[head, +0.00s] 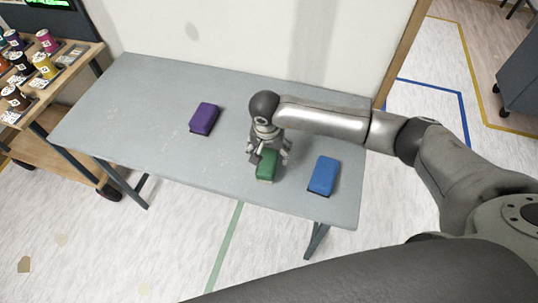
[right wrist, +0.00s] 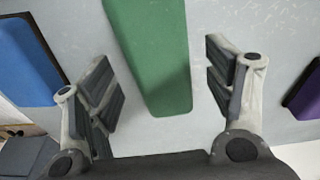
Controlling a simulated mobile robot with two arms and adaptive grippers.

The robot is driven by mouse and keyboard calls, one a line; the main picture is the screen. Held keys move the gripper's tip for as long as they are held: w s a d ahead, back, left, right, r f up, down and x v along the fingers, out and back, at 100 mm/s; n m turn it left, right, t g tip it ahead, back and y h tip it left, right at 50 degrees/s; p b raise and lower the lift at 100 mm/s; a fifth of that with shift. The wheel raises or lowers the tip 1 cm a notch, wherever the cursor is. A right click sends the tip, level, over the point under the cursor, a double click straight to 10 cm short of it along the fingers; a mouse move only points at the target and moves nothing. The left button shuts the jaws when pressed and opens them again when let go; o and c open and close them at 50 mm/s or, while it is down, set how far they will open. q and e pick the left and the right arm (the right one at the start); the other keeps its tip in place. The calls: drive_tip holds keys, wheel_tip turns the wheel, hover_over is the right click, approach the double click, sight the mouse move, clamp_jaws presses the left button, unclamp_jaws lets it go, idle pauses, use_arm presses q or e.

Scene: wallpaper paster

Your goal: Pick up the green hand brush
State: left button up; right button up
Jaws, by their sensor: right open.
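The green hand brush (head: 266,169) lies on the grey table, partly covered by my right gripper (head: 268,158) in the head view. In the right wrist view the green brush (right wrist: 155,55) reaches in from the top edge, and its near end sits between the two spread fingers. My right gripper (right wrist: 165,90) is open, with a gap between each finger and the brush. I cannot tell its exact height above the table. My left gripper is not in view.
A blue brush (head: 323,175) lies to the right of the green one, and a purple brush (head: 204,118) lies to the left on the table (head: 130,100). A wall stands behind the table. A wooden cart (head: 60,100) with several spools is at the far left.

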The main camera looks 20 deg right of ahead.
drive_tip(key=shift+w+f, duration=0.15)
drive_tip(key=shift+f, duration=0.9)
drive_tip(key=c, duration=1.2)
drive_tip(key=shift+r, duration=0.1)
drive_tip(key=shift+r+b, duration=0.4)
drive_tip(key=shift+r, duration=0.1)
drive_tip(key=a+r, duration=0.1)
drive_tip(key=r, duration=0.1)
drive_tip(key=s+a+r+b, duration=0.1)
drive_tip(key=r, duration=0.1)
drive_tip(key=s+a+r+b, duration=0.1)
drive_tip(key=r, duration=0.2)
drive_tip(key=shift+s+a, duration=0.15)
drive_tip(key=shift+a, duration=0.25)
drive_tip(key=shift+s+a+r+b, duration=0.55)
drive_tip(key=shift+s+a+r, duration=0.3)
drive_tip(key=shift+a, duration=0.45)
drive_tip(key=shift+s+a+r+b, duration=0.5)
drive_tip(key=shift+s+a+r, duration=0.4)
drive_tip(key=shift+a, duration=0.45)
drive_tip(key=shift+s+a+r+b, duration=0.65)
drive_tip(key=shift+s+a, duration=0.35)
drive_tip(key=shift+a, duration=0.3)
